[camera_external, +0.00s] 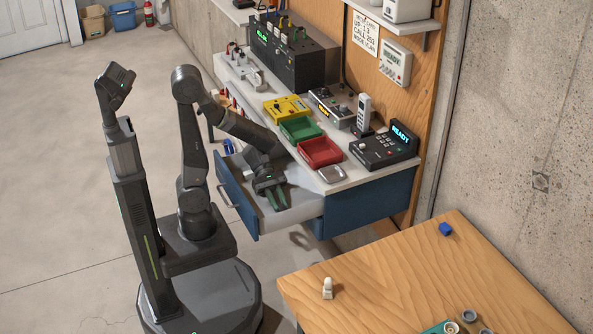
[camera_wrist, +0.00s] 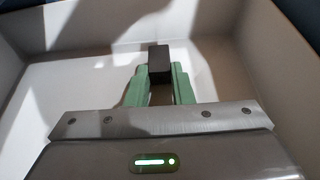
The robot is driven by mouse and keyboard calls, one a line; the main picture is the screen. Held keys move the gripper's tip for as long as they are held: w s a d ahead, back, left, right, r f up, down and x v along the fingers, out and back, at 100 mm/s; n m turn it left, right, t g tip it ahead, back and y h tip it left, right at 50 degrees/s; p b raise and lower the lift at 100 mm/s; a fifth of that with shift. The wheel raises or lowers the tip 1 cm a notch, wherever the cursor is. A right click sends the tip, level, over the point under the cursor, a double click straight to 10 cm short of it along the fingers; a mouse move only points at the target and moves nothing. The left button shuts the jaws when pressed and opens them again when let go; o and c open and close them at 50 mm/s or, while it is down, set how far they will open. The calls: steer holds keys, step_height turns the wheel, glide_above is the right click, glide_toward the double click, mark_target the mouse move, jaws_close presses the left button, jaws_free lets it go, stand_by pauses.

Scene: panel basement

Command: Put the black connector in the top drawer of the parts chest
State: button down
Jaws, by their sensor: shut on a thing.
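My gripper (camera_wrist: 160,82) has green fingers, shut on the black connector (camera_wrist: 160,60), a small dark block between the fingertips in the wrist view. The wrist view shows pale drawer walls around them and a bare drawer floor. In the external view my gripper (camera_external: 276,197) points down into the open top drawer (camera_external: 303,213) of the blue parts chest (camera_external: 365,199). The connector cannot be made out there. Whether it touches the drawer floor I cannot tell.
Above the drawer, the white worktop holds a red bin (camera_external: 320,152), a green bin (camera_external: 300,129), a yellow tray (camera_external: 287,108) and a keypad device (camera_external: 384,147). A wooden table (camera_external: 390,275) stands at the front right, with a blue block (camera_external: 445,229) and a white piece (camera_external: 327,288).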

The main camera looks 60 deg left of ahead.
steer(key=shift+f+b, duration=0.2)
steer(key=shift+b, duration=0.1)
steer(key=c, duration=1.3)
jaws_free()
steer(key=shift+r, duration=0.1)
steer(key=shift+r+p, duration=0.15)
steer(key=shift+p, duration=0.15)
steer(key=shift+a+r, duration=0.1)
steer(key=shift+a, duration=0.1)
steer(key=p+v, duration=0.1)
steer(key=v, duration=1)
steer(key=shift+a, duration=0.3)
